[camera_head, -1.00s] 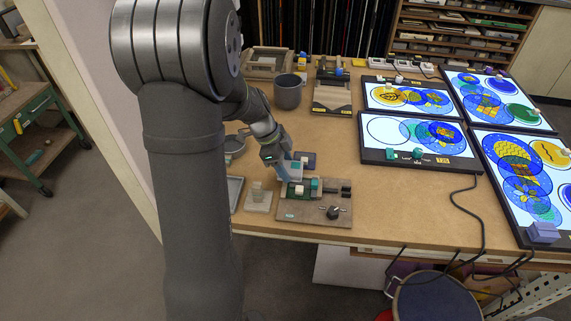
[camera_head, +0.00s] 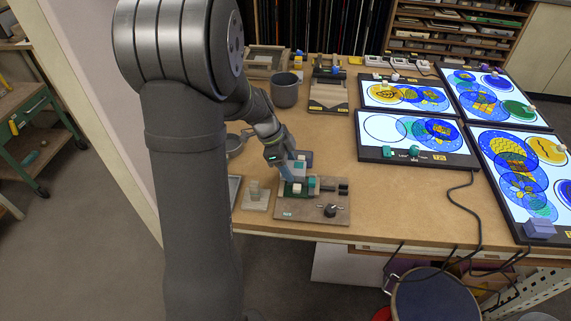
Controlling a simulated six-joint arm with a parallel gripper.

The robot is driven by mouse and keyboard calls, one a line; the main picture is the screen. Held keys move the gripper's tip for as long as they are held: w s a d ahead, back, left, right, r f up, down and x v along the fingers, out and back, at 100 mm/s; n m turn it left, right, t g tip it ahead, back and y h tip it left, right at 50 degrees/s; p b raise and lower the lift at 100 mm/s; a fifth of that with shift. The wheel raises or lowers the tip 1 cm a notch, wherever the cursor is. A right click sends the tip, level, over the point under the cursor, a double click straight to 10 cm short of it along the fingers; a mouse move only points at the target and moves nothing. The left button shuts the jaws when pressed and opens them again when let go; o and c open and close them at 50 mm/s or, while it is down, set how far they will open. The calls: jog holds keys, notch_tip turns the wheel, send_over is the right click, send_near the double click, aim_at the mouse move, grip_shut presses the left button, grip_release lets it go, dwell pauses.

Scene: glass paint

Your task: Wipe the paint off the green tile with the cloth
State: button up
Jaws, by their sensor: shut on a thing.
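My gripper (camera_head: 283,166) is shut on a light blue cloth (camera_head: 286,174), which is small and partly hidden by the fingers. The cloth hangs at the far left edge of a grey-brown board fixture (camera_head: 316,212). A green tile (camera_head: 288,190) appears to sit in this fixture, with a whitish patch or block (camera_head: 298,188) on it. The cloth is just above or touching the tile's far left side; I cannot tell which. The paint itself is too small to make out.
Lit glass panels (camera_head: 412,135) fill the right side. The table's middle is clear.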

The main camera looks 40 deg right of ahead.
jog(key=shift+w+a, duration=0.5)
jog(key=shift+a, duration=0.1)
jog(key=shift+d, duration=0.1)
jog(key=shift+s+d, duration=0.4)
jog(key=shift+d, duration=0.05)
jog(key=shift+w+a, duration=0.1)
dwell(0.7)
jog(key=shift+r, duration=2.55)
